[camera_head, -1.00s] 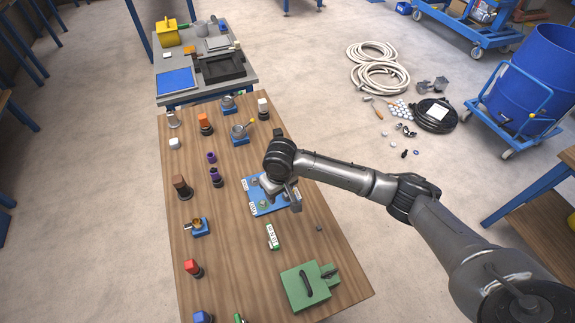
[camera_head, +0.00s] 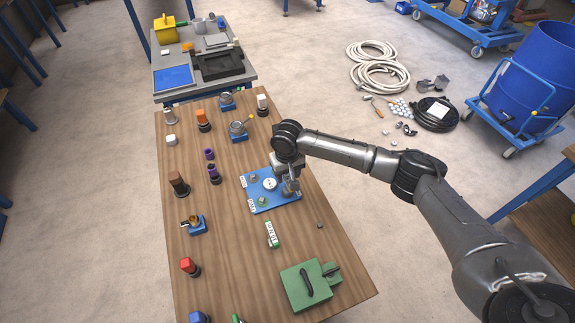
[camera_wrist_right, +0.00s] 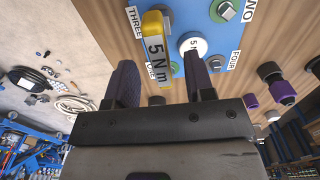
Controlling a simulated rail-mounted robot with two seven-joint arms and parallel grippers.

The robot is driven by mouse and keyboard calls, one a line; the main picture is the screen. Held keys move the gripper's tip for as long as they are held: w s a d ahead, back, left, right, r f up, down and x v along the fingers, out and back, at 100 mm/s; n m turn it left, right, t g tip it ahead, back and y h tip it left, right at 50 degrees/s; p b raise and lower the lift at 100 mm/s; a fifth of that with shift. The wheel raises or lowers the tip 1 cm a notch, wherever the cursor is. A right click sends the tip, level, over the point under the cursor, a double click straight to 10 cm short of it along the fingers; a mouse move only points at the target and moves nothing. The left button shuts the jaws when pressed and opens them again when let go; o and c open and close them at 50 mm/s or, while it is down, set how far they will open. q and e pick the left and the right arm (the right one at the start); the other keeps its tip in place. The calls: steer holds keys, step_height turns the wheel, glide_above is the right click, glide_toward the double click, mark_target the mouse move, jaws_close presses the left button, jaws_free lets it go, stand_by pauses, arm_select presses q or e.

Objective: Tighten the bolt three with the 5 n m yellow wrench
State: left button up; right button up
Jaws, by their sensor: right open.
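The yellow wrench (camera_wrist_right: 157,48), labelled 5 N m, stands between the two fingers of my right gripper (camera_wrist_right: 162,82) in the right wrist view. The fingers are open, with a gap on each side of it. Its yellow end is beside the THREE label (camera_wrist_right: 134,20) and covers the spot where that bolt would show. The blue plate (camera_wrist_right: 188,14) also carries labelled bolts TWO (camera_wrist_right: 225,10) and FOUR (camera_wrist_right: 217,63). In the head view my right gripper (camera_head: 290,188) is over the right side of the blue plate (camera_head: 272,203). My left gripper is not in view.
A white round dial (camera_head: 270,184) sits mid-plate. A green-ended labelled tool (camera_head: 272,235) and a green block with a black handle (camera_head: 310,288) are nearer the front. Several coloured sockets and blue holders (camera_head: 196,225) line the left of the wooden table (camera_head: 225,270).

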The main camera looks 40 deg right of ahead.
step_height(320, 180, down, 4)
steer(key=shift+f+b, duration=0.1)
steer(key=shift+b, duration=0.25)
steer(key=shift+f, duration=0.35)
